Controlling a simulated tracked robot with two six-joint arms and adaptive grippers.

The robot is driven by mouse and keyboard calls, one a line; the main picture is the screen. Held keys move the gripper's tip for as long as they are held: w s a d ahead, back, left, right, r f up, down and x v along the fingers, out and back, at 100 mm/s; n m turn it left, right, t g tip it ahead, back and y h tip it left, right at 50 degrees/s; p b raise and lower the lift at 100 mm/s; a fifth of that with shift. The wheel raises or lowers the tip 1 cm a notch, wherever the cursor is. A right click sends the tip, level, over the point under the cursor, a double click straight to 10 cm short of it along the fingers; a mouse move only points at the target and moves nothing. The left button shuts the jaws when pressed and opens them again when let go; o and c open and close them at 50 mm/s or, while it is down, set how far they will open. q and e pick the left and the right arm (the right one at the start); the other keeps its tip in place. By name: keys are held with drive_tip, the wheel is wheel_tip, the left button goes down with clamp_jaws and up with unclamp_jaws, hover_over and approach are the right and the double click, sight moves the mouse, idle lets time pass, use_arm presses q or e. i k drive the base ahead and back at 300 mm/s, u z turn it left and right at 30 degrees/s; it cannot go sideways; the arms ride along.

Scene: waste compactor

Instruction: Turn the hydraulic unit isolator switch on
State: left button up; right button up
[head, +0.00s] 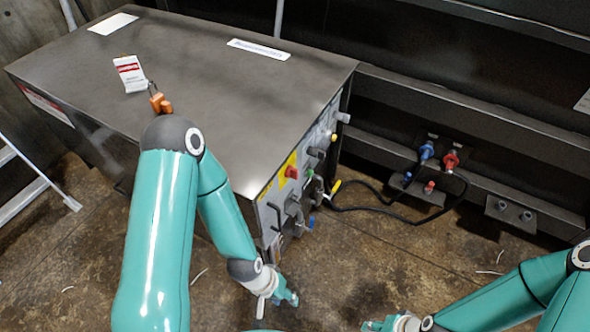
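The hydraulic unit (220,75) is a dark metal cabinet with a grey control panel (268,217) on its right side, seen at a steep angle. The panel carries a red button on a yellow plate (291,172), grey rotary handles (293,207) and several coloured knobs. I cannot tell for sure which handle is the isolator switch or how it is set. My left gripper (286,297) is low in front of the panel's near end, apart from the handles; its finger opening is unclear. My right gripper (378,325) is at the bottom edge, partly cut off, away from the panel.
An orange padlock (160,103) and a red-and-white tag (130,73) lie on the cabinet top. Black hoses (385,207) run along the floor to red and blue couplings (450,160) on the dark frame at right. The floor (370,265) right of the panel is mostly clear.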

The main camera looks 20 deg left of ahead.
sight(290, 171)
drive_tip(key=u, duration=0.3)
drive_tip(key=k, duration=0.55)
drive_tip(key=u, duration=0.65)
drive_tip(key=i, duration=1)
drive_tip(key=z, duration=0.1)
